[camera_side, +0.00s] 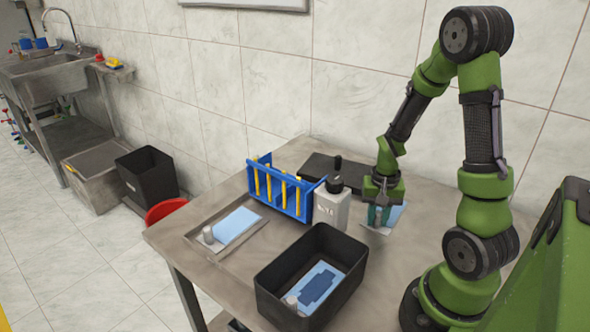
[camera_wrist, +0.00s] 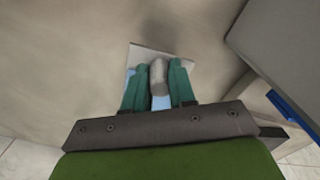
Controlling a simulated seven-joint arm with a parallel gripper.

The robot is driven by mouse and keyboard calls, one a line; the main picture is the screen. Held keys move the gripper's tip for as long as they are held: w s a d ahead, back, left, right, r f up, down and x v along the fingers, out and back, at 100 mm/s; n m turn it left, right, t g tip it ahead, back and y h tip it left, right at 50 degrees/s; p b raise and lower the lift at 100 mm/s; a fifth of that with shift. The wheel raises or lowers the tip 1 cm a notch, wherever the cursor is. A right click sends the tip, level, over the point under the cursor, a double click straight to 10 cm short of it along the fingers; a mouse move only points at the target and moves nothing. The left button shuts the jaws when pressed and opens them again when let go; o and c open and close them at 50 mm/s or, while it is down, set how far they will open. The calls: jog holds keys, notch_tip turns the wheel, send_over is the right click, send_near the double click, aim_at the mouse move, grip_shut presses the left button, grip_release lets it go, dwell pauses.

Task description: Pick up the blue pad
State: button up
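A light blue pad (camera_side: 397,214) with a grey border lies flat on the metal table below my gripper (camera_side: 378,214). In the wrist view, the pad's grey plate (camera_wrist: 133,55) and some blue show around and between the teal fingers of my gripper (camera_wrist: 159,72). A grey upright knob (camera_wrist: 158,78) stands between the two fingers. The fingers are parted, one on each side of the knob; I cannot tell whether they press on it. Another blue pad (camera_side: 236,224) lies on a grey tray at the left, and one more (camera_side: 321,283) is in the black bin.
The black bin (camera_side: 268,291) stands at the table's front. A white dispenser bottle (camera_side: 331,211) with a black top stands just left of my gripper. A blue rack (camera_side: 263,181) with yellow sticks and a flat black box (camera_side: 320,165) stand behind.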

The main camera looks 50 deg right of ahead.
grip_shut()
jog(key=shift+r, duration=3.5)
